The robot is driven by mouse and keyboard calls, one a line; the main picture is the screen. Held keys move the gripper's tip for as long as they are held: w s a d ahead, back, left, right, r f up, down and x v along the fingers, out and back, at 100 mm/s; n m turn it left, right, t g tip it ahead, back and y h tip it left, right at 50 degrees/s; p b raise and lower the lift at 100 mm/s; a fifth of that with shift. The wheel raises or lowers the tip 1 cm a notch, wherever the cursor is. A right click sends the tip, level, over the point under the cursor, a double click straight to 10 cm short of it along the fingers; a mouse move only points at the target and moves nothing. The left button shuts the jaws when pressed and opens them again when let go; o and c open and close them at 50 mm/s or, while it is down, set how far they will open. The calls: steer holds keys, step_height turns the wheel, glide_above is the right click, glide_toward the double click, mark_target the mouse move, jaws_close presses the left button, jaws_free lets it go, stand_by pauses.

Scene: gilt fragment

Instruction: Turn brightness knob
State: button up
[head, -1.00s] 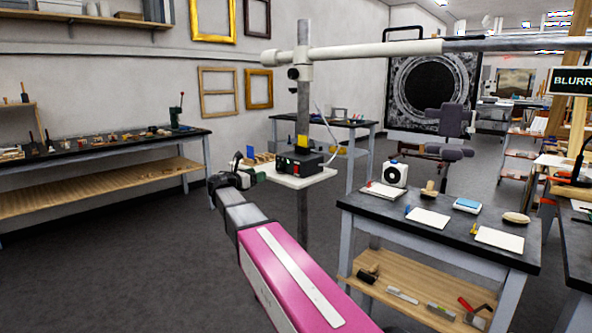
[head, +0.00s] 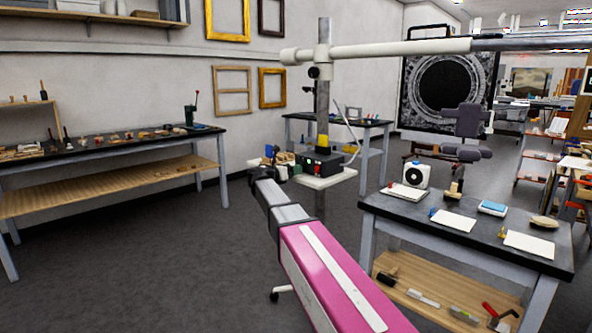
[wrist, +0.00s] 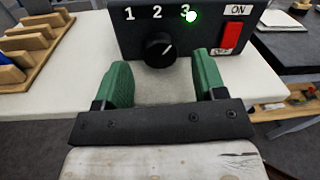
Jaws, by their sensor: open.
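The brightness knob (wrist: 160,50) is a round black dial with a white pointer line, on the front of a black control box (wrist: 205,20). The pointer tilts up and to the right. White numbers 1, 2 and 3 stand above it, with a green-white light at the 3. My gripper (wrist: 163,80) has green fingers, open and empty, one on each side below the knob in the wrist view; I cannot tell whether they touch it. In the head view the box (head: 322,164) stands on a small white shelf on a pole, and my arm hides most of the gripper.
A red switch (wrist: 231,38) marked ON and OFF is right of the knob. A wooden rack (wrist: 35,45) stands left of the box on the white shelf (wrist: 75,70). A dark-topped bench (head: 465,232) with papers stands to the right. Open floor (head: 150,270) lies left.

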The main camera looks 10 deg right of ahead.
steer(key=shift+x, duration=1)
steer(key=c, duration=0.9)
steer(key=shift+m, duration=1.5)
steer(key=o, duration=0.9)
steer(key=v, duration=1.1)
